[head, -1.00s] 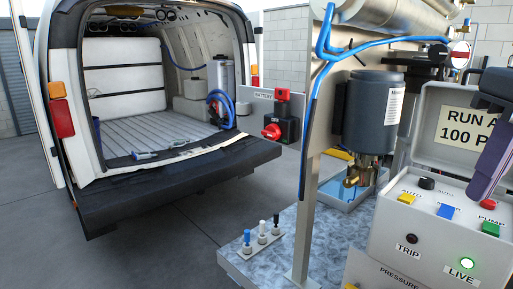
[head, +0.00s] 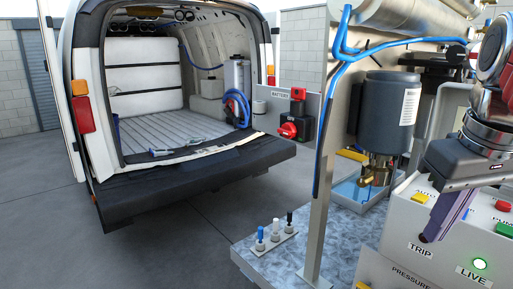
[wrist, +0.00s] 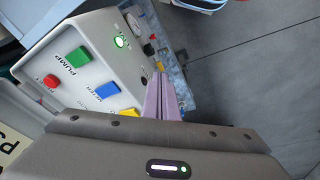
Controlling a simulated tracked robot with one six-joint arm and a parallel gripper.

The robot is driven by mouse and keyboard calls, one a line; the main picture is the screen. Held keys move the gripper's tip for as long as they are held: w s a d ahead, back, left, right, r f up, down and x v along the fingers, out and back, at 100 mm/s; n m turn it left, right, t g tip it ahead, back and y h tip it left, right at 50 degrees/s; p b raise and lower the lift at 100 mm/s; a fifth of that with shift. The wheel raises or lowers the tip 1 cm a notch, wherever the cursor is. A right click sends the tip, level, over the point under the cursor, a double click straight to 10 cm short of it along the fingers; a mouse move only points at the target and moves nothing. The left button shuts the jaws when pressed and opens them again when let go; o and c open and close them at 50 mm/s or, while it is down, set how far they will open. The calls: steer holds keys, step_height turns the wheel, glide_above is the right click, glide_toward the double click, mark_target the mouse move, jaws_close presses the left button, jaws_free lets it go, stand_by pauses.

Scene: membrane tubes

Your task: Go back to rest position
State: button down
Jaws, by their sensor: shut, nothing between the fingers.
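My gripper (head: 432,237) is at the right of the head view, pointing down in front of the control box (head: 398,262). Its purple fingers are together with nothing between them. In the wrist view the closed fingers (wrist: 160,78) show beside the same box, and I cannot tell how far they are from it. In the head view my gripper hides part of the panel, including the blue button.
The panel has a yellow button (head: 422,197), a green button (head: 503,206) and a lit green LIVE lamp (head: 480,264). A dark pump motor (head: 385,105) hangs left of my arm. An open van (head: 180,165) stands at left, with clear floor before it.

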steer(key=a+f+t, duration=0.1)
steer(key=a+f, duration=0.3)
steer(key=f, duration=0.3)
steer(key=s+a+f+t, duration=0.1)
steer(key=a+f, duration=0.4)
steer(key=f, duration=0.3)
steer(key=a+f, duration=0.4)
steer(key=f, duration=0.3)
steer(key=shift+s+a+f+m+t, duration=0.2)
steer(key=shift+a+f+m+t, duration=0.2)
